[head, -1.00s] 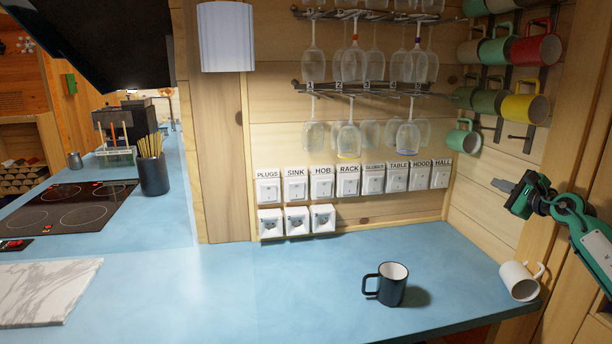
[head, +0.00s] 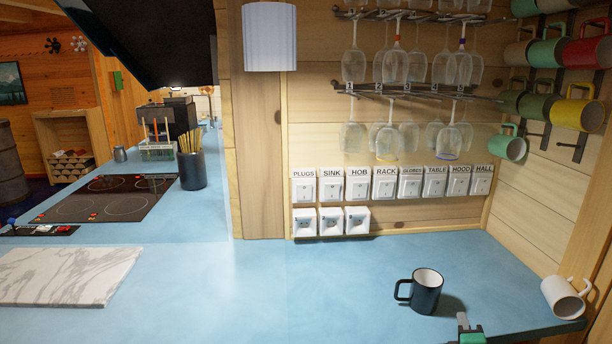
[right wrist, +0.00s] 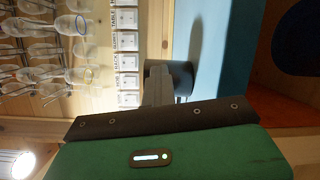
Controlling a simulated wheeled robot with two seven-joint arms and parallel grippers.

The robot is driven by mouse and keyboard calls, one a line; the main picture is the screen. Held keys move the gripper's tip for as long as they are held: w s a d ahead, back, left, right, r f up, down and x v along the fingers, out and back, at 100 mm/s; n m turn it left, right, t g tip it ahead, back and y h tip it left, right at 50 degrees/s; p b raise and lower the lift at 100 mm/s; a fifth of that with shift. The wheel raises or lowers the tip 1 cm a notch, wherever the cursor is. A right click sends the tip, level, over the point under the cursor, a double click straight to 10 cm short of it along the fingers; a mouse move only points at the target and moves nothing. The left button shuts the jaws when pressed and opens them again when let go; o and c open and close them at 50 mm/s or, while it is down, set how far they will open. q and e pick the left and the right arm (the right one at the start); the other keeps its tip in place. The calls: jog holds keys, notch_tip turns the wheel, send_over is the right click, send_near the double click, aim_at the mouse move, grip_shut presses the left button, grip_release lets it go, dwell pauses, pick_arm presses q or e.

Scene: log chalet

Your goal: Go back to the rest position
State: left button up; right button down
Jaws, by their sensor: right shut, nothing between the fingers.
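My right gripper (head: 464,322) shows at the bottom edge of the head view, at the counter's front edge, below and right of the dark mug. It is shut and empty. In the right wrist view its fingers (right wrist: 158,88) are together, with the dark mug (right wrist: 182,78) partly hidden behind them. The dark mug (head: 427,292) stands upright on the blue counter, apart from the gripper. My left gripper is in neither view.
A white mug (head: 563,298) lies tilted at the right end of the blue counter (head: 330,290). Mugs hang on a wall rack (head: 537,137), and glasses hang from shelves (head: 400,92). A marble board (head: 65,275) and a hob (head: 105,197) are at left. The middle counter is clear.

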jog(key=s+a+f+m+g, duration=0.35)
jog(key=s+f+m, duration=0.2)
jog(key=s, duration=0.35)
jog(key=s+a+f+m+g, duration=0.3)
jog(key=s+f+m+g, duration=0.2)
jog(key=s+f, duration=0.3)
jog(key=s+a+f+m+g+y, duration=0.1)
jog(key=s+a+m+g+y, duration=0.15)
jog(key=s, duration=0.65)
jog(key=s+a+f+m+g+y, duration=0.1)
jog(key=s+a+m+g+y, duration=0.2)
jog(key=s, duration=0.7)
notch_tip(320, 180, down, 31)
jog(key=a+g+h+p, duration=0.1)
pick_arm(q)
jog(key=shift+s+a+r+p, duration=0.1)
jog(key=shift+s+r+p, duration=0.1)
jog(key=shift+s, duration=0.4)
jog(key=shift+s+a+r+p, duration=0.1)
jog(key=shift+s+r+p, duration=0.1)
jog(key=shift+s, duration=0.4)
pick_arm(e)
jog(key=s+d+f+g, duration=0.1)
jog(key=s+d+f, duration=0.2)
jog(key=s+f, duration=1.4)
jog(key=shift+s+d+f+n+g, duration=0.15)
jog(key=shift+s+f+n+g, duration=0.2)
jog(key=shift+s, duration=0.55)
